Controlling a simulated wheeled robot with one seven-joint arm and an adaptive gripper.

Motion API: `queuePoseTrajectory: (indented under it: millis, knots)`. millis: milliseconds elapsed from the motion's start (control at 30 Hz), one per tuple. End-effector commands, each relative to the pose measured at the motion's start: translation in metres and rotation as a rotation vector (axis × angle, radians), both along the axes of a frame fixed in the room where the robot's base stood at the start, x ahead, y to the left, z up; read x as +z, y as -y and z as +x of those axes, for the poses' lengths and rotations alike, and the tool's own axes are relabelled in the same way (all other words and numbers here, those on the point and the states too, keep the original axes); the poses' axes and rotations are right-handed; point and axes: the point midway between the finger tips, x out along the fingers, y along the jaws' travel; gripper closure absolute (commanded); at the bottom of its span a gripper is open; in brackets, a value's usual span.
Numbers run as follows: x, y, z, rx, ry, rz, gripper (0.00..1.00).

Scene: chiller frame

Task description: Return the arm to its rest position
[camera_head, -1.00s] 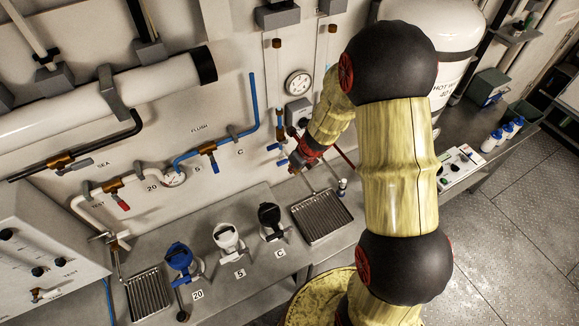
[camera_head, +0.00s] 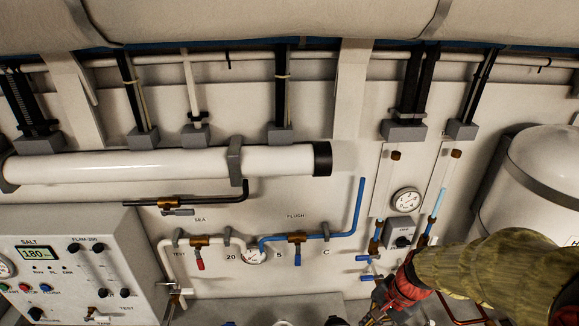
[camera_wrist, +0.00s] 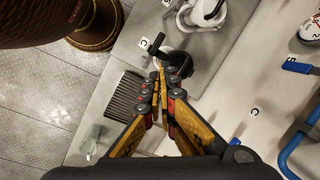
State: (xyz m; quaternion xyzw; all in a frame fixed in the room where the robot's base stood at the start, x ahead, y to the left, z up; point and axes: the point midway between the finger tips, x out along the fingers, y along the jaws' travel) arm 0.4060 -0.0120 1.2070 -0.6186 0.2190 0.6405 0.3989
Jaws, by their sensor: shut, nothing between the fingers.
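My gripper (camera_head: 376,318) shows at the bottom edge of the head view, below the round gauge and the blue-handled valves. Its fingertips are cut off or hard to make out there. In the wrist view my gripper (camera_wrist: 158,68) is shut, with its yellow fingers together and nothing between them. It is above the grey bench (camera_wrist: 110,92), and the fingertips overlap the black-topped holder (camera_wrist: 178,64) in the picture. I cannot tell the gap between them. My yellow-sleeved arm comes in from the lower right of the head view.
A round gauge (camera_head: 405,200) and a grey switch box (camera_head: 401,236) are on the wall. A blue pipe (camera_head: 345,232) runs left of them. A white tank (camera_head: 540,185) stands right. The wrist view shows a drain grate (camera_wrist: 126,99) and a white holder (camera_wrist: 205,14) on the bench.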

Motion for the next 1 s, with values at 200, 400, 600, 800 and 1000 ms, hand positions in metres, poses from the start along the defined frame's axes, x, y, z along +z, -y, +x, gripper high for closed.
queuePoseTrajectory:
  millis: [200, 400, 600, 800, 1000]
  knots:
    - [0.008, -0.001, -0.052, 0.497, 0.125, -0.163, 1.0]
    - [0.009, 0.003, -0.089, 0.749, 0.229, -0.326, 1.0]
    - [0.008, 0.0, -0.106, 0.808, 0.376, -0.448, 1.0]
    - [0.01, -0.01, -0.111, 0.819, 0.48, -0.486, 1.0]
    - [0.006, -0.013, -0.111, 0.826, 0.487, -0.485, 1.0]
